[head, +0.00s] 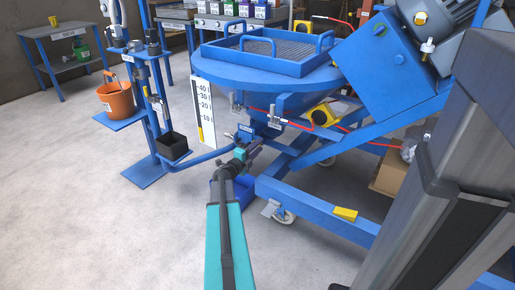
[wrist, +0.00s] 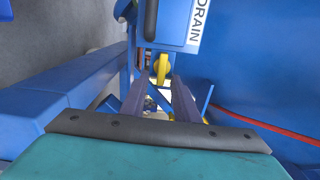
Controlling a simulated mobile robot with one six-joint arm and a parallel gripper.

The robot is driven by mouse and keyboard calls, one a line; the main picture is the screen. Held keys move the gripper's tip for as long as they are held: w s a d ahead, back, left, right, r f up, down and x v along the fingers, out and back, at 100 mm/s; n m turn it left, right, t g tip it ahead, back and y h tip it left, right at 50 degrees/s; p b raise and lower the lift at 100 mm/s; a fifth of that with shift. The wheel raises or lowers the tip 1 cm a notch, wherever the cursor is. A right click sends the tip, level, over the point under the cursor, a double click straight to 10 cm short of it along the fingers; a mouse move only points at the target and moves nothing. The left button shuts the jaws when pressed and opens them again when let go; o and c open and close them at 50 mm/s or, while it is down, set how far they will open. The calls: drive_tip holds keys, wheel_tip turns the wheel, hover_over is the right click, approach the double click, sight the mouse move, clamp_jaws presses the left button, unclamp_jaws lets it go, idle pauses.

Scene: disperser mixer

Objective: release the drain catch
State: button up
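The drain area is under the blue mixer vessel (head: 225,70). In the wrist view a white DRAIN label (wrist: 199,22) is at the top, beside a blue part with a dark bar (wrist: 151,20) in front of it. A small yellow rounded part (wrist: 161,68) appears between my fingertips; I cannot tell whether it is the drain catch or how far away it is. My gripper (wrist: 155,88) is open, its two dark fingers apart with nothing held between them. In the head view my gripper (head: 253,147) is just below the vessel, and my arm hides part of the drain.
A blue container (head: 222,190) stands on the floor below the gripper. The blue frame (head: 310,212) with a caster is to the right, with a yellow wedge (head: 345,214) on it. A stand with an orange bucket (head: 118,99) is left. Floor at lower left is clear.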

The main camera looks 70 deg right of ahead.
drive_tip(key=p+v, duration=0.3)
drive_tip(key=v, duration=1)
drive_tip(key=shift+a+p, duration=0.25)
drive_tip(key=shift+p, duration=0.1)
drive_tip(key=shift+w, duration=0.1)
